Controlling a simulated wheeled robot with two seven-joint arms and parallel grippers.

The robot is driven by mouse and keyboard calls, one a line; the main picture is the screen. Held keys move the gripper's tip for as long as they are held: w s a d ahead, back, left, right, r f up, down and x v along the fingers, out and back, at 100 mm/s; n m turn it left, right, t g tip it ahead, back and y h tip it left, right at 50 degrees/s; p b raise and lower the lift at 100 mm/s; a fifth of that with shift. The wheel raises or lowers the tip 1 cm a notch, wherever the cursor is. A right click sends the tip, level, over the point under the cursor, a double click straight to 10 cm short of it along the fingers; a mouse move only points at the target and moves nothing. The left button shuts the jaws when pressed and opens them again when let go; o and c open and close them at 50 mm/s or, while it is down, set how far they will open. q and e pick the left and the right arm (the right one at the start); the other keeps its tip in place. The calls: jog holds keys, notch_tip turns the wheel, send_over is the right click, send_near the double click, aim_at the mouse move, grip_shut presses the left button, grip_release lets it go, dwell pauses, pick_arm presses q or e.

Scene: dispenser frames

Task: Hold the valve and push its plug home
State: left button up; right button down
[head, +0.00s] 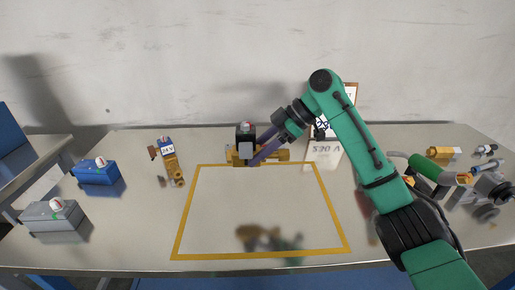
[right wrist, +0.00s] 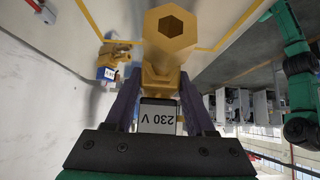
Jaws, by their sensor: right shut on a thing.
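The valve has a brass body (right wrist: 168,58) with a hexagonal end facing the camera in the right wrist view, and a block labelled 230 V (right wrist: 158,118) behind it. In the head view its dark upper block (head: 246,138) stands upright at the back edge of the yellow outline, with a small red spot on top. My right gripper (head: 258,155) is shut on the valve; its purple fingers (right wrist: 123,104) flank the body. I cannot tell the plug apart from the dark block, nor how deep it sits. My left gripper is not in view.
A brass valve marked 24 V (head: 168,160) stands left of the yellow outline (head: 182,222). A blue box (head: 96,171) and a grey box (head: 52,217) lie further left. Brass and grey parts (head: 441,152) lie right. The outlined area is clear.

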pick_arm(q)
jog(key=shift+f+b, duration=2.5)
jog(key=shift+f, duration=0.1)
pick_arm(e)
jog(key=shift+f, duration=6.9)
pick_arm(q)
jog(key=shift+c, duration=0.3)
